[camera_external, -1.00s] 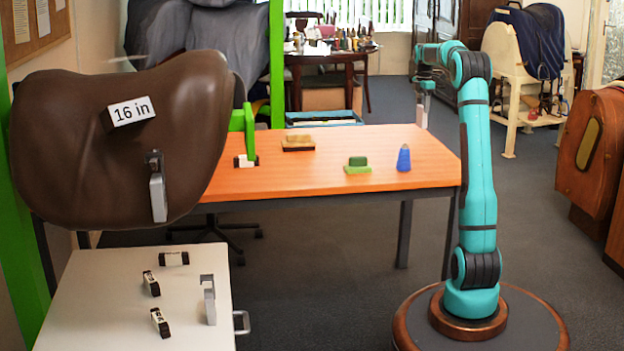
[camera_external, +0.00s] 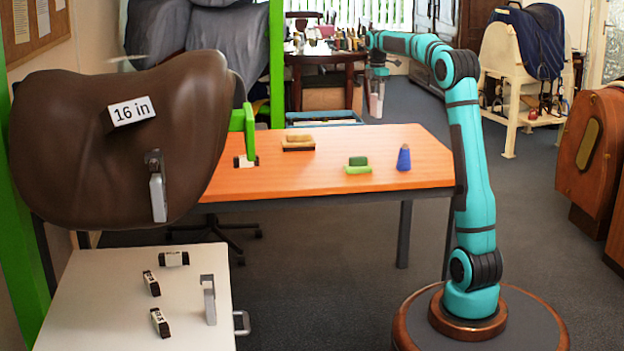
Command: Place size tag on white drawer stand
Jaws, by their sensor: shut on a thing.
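My gripper (camera_external: 376,112) hangs fingers down at upper centre, beyond the far edge of the orange table in the picture. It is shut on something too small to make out. The white drawer stand (camera_external: 95,300) is at lower left, far from my gripper. Three small black-and-white tags lie on it: one at the back (camera_external: 174,258), one in the middle (camera_external: 151,283) and one in front (camera_external: 160,322). Another black-and-white tag (camera_external: 245,161) is on the orange table below a green bracket. A "16 in" label (camera_external: 132,111) is on the brown saddle.
The brown saddle (camera_external: 100,185) overhangs the back of the stand. The orange table (camera_external: 300,180) holds a brush (camera_external: 298,143), a green block (camera_external: 358,165) and a blue cone (camera_external: 403,158). A green post (camera_external: 276,60) rises behind.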

